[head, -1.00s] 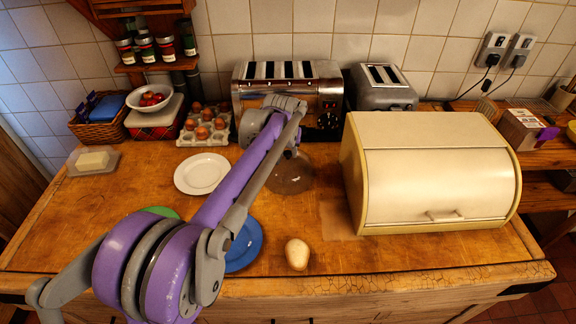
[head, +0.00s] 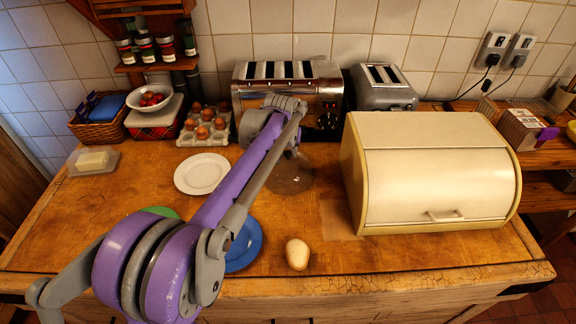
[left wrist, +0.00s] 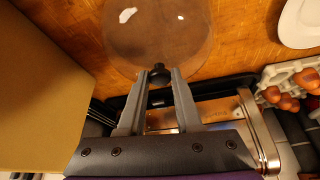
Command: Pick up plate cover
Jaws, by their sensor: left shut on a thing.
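The plate cover (head: 289,178) is a clear, see-through dome on the wooden worktop, in front of the large toaster. It also shows in the left wrist view (left wrist: 158,32), with a dark round knob (left wrist: 159,75) on it. My left gripper (left wrist: 159,82) is shut on this knob, one finger on each side. In the head view my left gripper (head: 292,152) is at the top of the cover, partly hidden by its own arm. I cannot tell whether the cover's rim touches the worktop. My right gripper is not in view.
A large chrome toaster (head: 288,98) stands just behind the cover, and a cream bread bin (head: 435,180) to its right. A white plate (head: 201,174), an egg tray (head: 206,128) and a blue plate (head: 245,248) are to the left.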

